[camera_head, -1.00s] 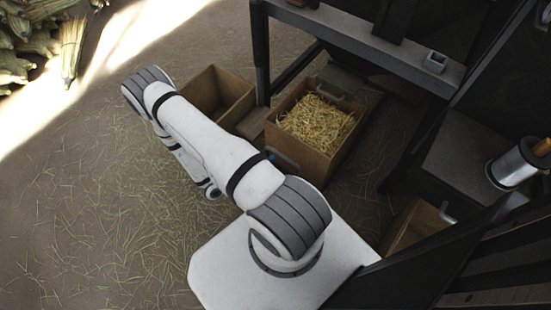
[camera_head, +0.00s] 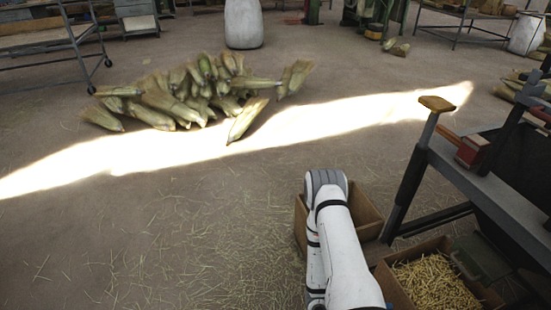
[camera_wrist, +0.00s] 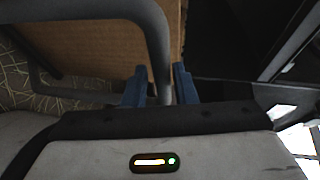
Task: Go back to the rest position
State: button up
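In the wrist view my gripper (camera_wrist: 160,85) shows two blue fingers standing apart. A grey tubular bar (camera_wrist: 152,28) runs down into the gap between them. I cannot tell whether the fingers press on the bar or stand free around it. A brown board-like surface (camera_wrist: 95,40) lies behind the bar. In the head view only my white upper arm shows at the bottom right, and my gripper is out of sight there.
An empty wooden box (camera_head: 368,222) stands beside my arm. A straw-filled box (camera_head: 390,287) is at the lower right, beside a dark metal frame (camera_head: 490,190). A broom-head pile (camera_head: 190,92) lies upper left. The floor (camera_head: 150,235) at left is mostly clear, with scattered straw.

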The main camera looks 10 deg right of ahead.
jog(key=shift+x, duration=1)
jog(key=shift+a, duration=0.1)
